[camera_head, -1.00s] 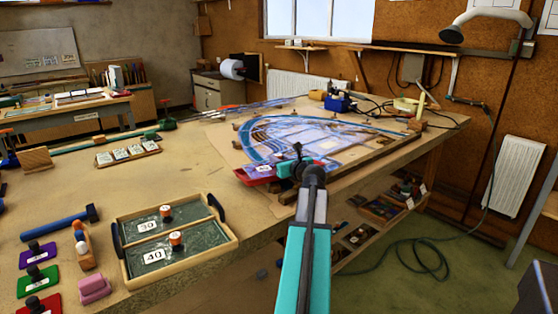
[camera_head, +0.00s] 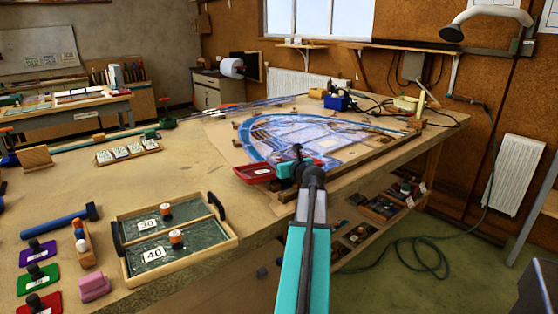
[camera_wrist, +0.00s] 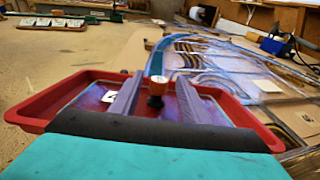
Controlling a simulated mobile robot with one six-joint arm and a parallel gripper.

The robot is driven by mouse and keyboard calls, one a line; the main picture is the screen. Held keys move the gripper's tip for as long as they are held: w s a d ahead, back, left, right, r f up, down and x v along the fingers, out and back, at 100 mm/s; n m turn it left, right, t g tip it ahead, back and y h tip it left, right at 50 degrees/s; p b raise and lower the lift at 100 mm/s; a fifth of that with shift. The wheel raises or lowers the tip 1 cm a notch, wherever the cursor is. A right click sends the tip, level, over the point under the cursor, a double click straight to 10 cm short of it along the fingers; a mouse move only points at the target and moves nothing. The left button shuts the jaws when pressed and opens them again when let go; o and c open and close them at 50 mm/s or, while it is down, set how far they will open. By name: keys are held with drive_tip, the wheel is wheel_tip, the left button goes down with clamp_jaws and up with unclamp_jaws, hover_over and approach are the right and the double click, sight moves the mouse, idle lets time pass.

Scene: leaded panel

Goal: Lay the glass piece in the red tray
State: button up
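The red tray (camera_wrist: 262,130) is directly under my gripper in the wrist view; in the head view it (camera_head: 254,177) sits at the table's right side. The bluish-purple glass piece (camera_wrist: 94,97), with a white label and an orange, white and black knob (camera_wrist: 156,90), lies inside the tray. My gripper (camera_wrist: 160,84) has its two grey fingers on either side of the knob, with a visible gap on each side, so it looks open. In the head view my gripper (camera_head: 297,160) partly covers the tray, and the glass is hidden there.
The leaded panel (camera_head: 320,135) with its blue curved border lies just behind and right of the tray. A hammer (camera_head: 60,221) and colored blocks lie left. The middle of the table is clear.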

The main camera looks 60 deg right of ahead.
drive_tip(key=shift+r, duration=0.1)
drive_tip(key=shift+r, duration=0.4)
drive_tip(key=shift+v, duration=6)
